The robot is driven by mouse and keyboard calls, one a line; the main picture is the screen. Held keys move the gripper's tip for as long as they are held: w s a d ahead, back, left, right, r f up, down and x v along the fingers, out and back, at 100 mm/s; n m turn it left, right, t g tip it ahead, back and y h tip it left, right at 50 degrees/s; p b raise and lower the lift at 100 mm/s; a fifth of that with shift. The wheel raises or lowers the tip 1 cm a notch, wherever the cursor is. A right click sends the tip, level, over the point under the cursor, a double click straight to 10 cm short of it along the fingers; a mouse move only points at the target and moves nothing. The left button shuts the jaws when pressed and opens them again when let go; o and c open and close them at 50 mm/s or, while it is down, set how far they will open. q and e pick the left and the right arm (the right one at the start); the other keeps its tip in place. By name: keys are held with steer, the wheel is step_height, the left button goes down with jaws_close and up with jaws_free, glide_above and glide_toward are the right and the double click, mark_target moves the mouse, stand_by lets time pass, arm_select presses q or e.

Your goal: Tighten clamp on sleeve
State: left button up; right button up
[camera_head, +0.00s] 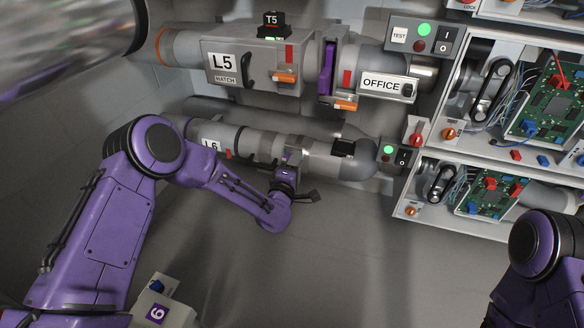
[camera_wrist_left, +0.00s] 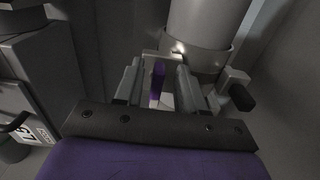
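The grey L6 tube (camera_head: 225,140) runs across the wall below the L5 tube. A grey sleeve section (camera_head: 318,155) with a band is on it. In the left wrist view the band (camera_wrist_left: 205,60) circles the grey tube (camera_wrist_left: 207,25). A narrow purple tab (camera_wrist_left: 157,82) stands at the band's edge, and a black-ended lever (camera_wrist_left: 240,96) sticks out at its right. My left gripper (camera_head: 287,172) is just below the sleeve. In its wrist view the left gripper's fingers (camera_wrist_left: 157,88) stand apart on both sides of the purple tab, with gaps. My right gripper is out of view.
Above is the L5 hatch box (camera_head: 255,65) with orange handles and an OFFICE sign (camera_head: 384,86). At right are open cabinets with circuit boards (camera_head: 545,105). A switch panel (camera_head: 395,153) with a green light is right of the L6 tube.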

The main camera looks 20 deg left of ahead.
arm_select(q)
steer(key=s+p, duration=0.3)
steer(key=s, duration=0.7)
steer(key=shift+s+a, duration=0.15)
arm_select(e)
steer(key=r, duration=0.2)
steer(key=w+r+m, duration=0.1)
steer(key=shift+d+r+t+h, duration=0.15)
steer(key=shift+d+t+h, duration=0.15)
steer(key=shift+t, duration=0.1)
